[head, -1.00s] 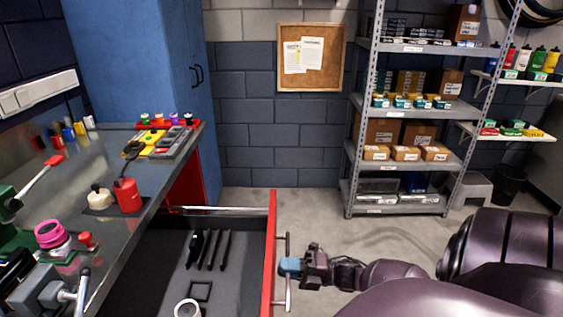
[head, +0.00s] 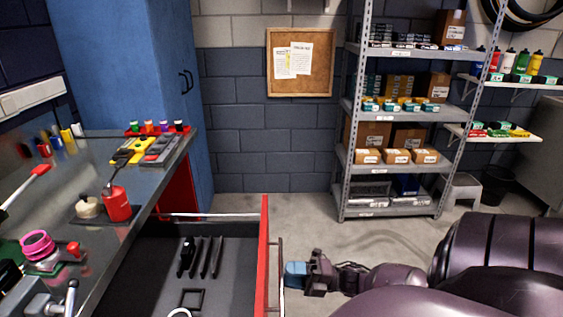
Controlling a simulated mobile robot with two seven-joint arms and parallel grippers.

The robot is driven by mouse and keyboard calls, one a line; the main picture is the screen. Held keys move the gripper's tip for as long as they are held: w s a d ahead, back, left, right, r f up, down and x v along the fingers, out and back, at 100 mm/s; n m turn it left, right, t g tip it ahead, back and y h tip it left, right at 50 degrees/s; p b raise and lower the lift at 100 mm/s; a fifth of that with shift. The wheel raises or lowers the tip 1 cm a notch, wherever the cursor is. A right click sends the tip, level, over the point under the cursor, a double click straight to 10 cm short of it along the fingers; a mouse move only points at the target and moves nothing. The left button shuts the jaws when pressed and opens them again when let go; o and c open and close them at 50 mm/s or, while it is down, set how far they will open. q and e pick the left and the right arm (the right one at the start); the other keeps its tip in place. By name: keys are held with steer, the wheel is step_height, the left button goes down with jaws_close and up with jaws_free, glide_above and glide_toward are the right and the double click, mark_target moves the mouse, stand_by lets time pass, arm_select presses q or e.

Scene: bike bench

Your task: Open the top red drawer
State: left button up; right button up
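The top red drawer (head: 264,255) is pulled well out from under the bench, its red front at the right. Its dark lined inside (head: 228,286) shows several slim dark tools (head: 204,257), a dark square frame and part of a white ring. A vertical-looking bar handle (head: 282,262) is on the outer face of the front. My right gripper (head: 295,274) has its blue fingertips just right of the handle bar, seemingly clear of it. The gap between its fingers is hidden from this angle.
The metal bench top (head: 128,172) holds a red bottle (head: 117,204), a pink tape roll (head: 37,245) and tool trays. A blue cabinet (head: 130,70) stands behind. A grey shelf unit (head: 392,160) is at the back right. Open floor lies between it and the drawer.

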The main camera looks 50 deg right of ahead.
steer(key=v, duration=0.7)
steer(key=shift+s+d+b, duration=0.25)
steer(key=shift+s+b, duration=0.05)
steer(key=shift+b, duration=0.05)
